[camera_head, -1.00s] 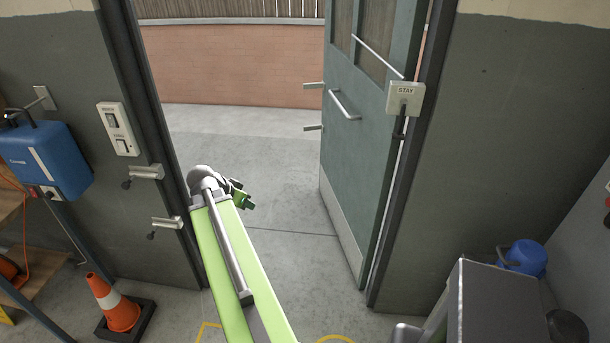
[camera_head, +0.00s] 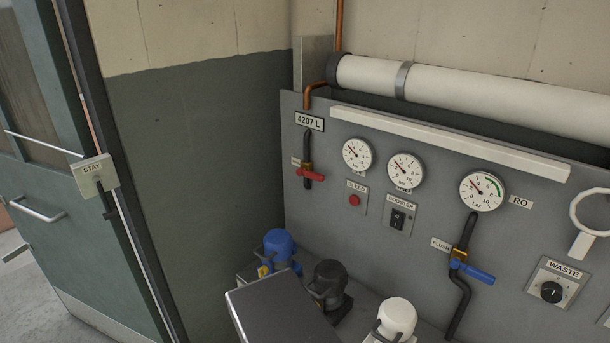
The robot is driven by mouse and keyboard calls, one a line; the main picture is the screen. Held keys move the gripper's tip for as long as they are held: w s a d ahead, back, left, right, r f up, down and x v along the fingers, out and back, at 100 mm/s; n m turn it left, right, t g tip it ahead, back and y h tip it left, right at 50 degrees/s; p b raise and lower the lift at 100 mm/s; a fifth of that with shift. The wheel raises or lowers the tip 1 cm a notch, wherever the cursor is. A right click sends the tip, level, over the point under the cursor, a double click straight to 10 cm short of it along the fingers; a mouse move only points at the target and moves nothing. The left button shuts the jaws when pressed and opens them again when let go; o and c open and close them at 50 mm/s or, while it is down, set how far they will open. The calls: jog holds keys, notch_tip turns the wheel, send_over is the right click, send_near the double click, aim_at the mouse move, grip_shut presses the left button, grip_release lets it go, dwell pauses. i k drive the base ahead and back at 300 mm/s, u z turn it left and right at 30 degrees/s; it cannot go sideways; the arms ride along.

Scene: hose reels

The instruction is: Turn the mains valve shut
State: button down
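A small valve with a red handle (camera_head: 312,175) sits on a dark vertical pipe at the left end of the grey wall panel (camera_head: 262,0). Its handle lies roughly across the pipe, and its small label is too small to read. A second valve with a blue lever (camera_head: 474,273) sits on a dark pipe further right, with a label reading FLUSH, its lever pointing right. I cannot read a mains label on either. My gripper is not in view.
Gauges, a red button (camera_head: 354,200), a BOOSTER switch (camera_head: 398,219) and a WASTE knob (camera_head: 552,292) are on the panel. Below stand blue (camera_head: 279,246), black (camera_head: 330,283) and white (camera_head: 398,317) containers and a grey box (camera_head: 280,312). A green door (camera_head: 60,235) is at left.

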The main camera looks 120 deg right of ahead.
aim_at(300, 172)
jog(key=u, duration=0.95)
jog(key=k, duration=0.1)
jog(key=z, duration=2.65)
jog(key=k, duration=0.7)
jog(key=z, duration=0.05)
jog(key=i, duration=0.5)
jog(key=z, duration=0.05)
